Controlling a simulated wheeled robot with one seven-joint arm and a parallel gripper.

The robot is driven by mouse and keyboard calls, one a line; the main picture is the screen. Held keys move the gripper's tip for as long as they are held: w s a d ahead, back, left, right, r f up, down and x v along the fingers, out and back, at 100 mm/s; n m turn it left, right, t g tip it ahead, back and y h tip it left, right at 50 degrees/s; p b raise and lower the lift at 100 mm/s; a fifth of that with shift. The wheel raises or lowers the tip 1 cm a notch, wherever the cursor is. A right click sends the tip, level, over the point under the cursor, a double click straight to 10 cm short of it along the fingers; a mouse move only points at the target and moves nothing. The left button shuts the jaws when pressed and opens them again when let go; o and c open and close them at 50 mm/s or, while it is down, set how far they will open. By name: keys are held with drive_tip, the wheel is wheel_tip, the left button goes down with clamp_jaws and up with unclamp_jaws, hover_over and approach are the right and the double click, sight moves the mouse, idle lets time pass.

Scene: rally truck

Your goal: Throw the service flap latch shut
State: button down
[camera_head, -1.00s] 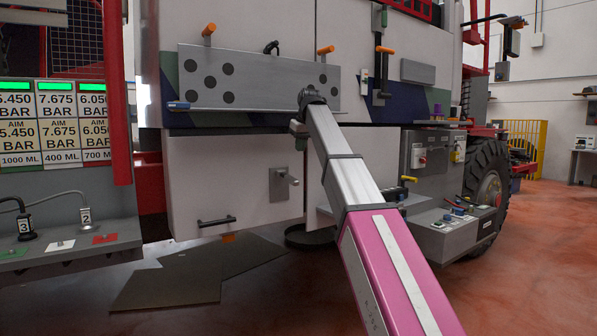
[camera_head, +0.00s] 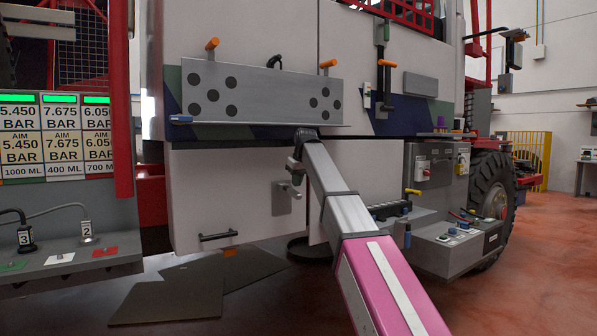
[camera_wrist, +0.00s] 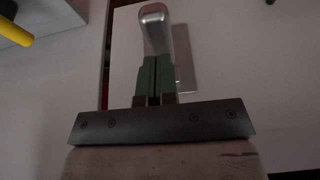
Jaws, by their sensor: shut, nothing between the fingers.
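The service flap latch is a grey plate (camera_head: 281,200) with a short silver handle on the lower white flap (camera_head: 215,195). My gripper (camera_head: 293,175) is at the handle's upper side, in front of the plate. In the wrist view, the green fingers of my gripper (camera_wrist: 154,78) are pressed together with nothing between them. The rounded silver handle (camera_wrist: 153,30) shows just beyond their tips, and the latch plate (camera_wrist: 187,65) is behind it. Whether the fingers touch the handle I cannot tell. My gripper partly covers the handle in the head view.
Above the flap is a dotted metal board (camera_head: 265,95) with orange pegs, its lower ledge close to my arm. A black pull handle (camera_head: 218,236) is on the flap's lower left. A control box (camera_head: 455,240) juts out at right. Dark mats (camera_head: 180,290) lie on the floor.

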sight(297, 193)
drive_tip(key=shift+x, duration=0.85)
drive_tip(key=shift+s+d+f, duration=0.1)
drive_tip(key=shift+s+f, duration=0.05)
drive_tip(key=shift+s, duration=0.05)
